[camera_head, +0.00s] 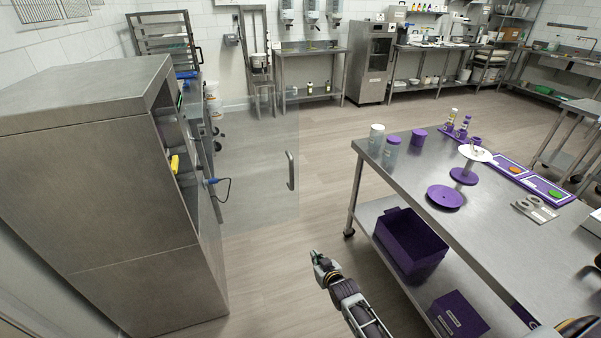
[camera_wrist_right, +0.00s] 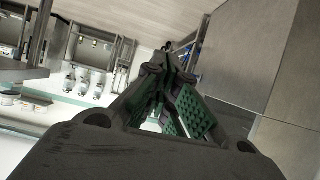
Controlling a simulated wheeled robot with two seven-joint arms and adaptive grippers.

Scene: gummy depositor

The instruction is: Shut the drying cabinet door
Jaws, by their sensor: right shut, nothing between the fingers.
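The drying cabinet (camera_head: 110,190) is a tall steel box at the left of the head view, its front side open with shelves showing inside. Its clear glass door (camera_head: 255,150) stands swung wide open, out from the cabinet into the room. The dark upright door handle (camera_head: 290,170) is near the door's free edge. My right gripper (camera_head: 319,259) is shut and empty, in front of the door, below and a little right of the handle, apart from it in the picture. Its green-padded fingers (camera_wrist_right: 178,95) show in the wrist view. My left gripper is not in view.
A steel table (camera_head: 480,225) stands at the right, with purple parts and bottles on top and a purple bin (camera_head: 410,243) on its lower shelf. A wheeled rack (camera_head: 165,42) stands behind the cabinet. The floor between cabinet and table is clear.

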